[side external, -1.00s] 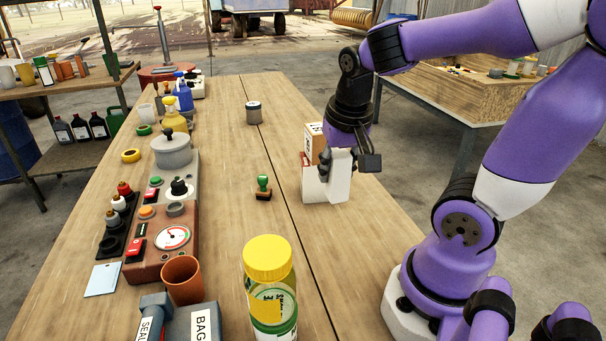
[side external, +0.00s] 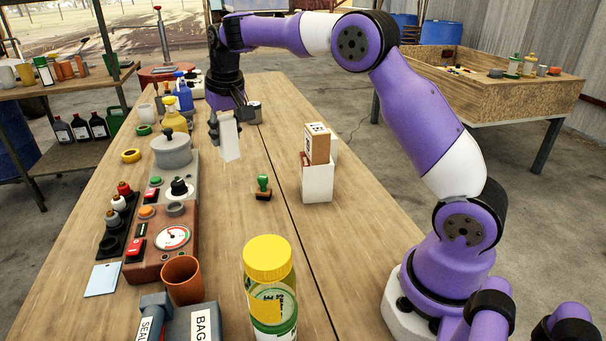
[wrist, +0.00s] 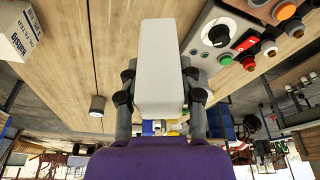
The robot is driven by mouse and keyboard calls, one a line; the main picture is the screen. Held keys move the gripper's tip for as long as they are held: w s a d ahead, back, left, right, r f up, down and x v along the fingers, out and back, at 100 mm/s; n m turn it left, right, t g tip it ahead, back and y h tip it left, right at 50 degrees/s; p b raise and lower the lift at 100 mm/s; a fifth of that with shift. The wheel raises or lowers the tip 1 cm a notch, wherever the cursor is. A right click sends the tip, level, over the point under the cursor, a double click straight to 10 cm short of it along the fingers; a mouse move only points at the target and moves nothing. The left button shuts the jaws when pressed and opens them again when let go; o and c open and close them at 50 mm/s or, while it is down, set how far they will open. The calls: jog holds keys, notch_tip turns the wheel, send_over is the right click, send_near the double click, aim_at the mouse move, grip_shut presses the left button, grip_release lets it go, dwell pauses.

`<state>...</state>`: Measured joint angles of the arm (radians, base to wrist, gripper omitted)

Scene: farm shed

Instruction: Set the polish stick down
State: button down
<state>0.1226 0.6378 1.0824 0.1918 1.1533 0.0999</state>
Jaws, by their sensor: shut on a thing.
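The polish stick (side external: 229,138) is a plain white, long block. My gripper (side external: 222,122) is shut on its upper part and holds it roughly upright over the left-middle of the workbench (side external: 215,215). In the wrist view the stick (wrist: 160,55) sits between both fingers of my gripper (wrist: 160,92) and points away from the palm. I cannot tell for sure whether its lower end touches the wood.
A green-handled stamp (side external: 263,188) stands close by. The grey pot (side external: 171,153) and control panels line the left. A small jar (side external: 255,113) is behind. Bare wood surrounds the stick.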

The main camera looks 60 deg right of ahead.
jog(key=shift+w+d+f, duration=0.15)
jog(key=shift+w+f, duration=0.1)
jog(key=shift+w, duration=0.1)
jog(key=shift+w+d+f, duration=0.3)
jog(key=shift+d+f, duration=1.5)
jog(key=shift+d, duration=0.05)
jog(key=shift+w+d+f, duration=0.3)
jog(key=shift+d+f, duration=1.55)
jog(key=shift+d, duration=0.05)
jog(key=shift+w+d+f, duration=0.3)
jog(key=shift+d+f, duration=1.5)
jog(key=shift+d, duration=0.05)
jog(key=shift+f, duration=0.2)
jog(key=c, duration=0.5)
grip_release()
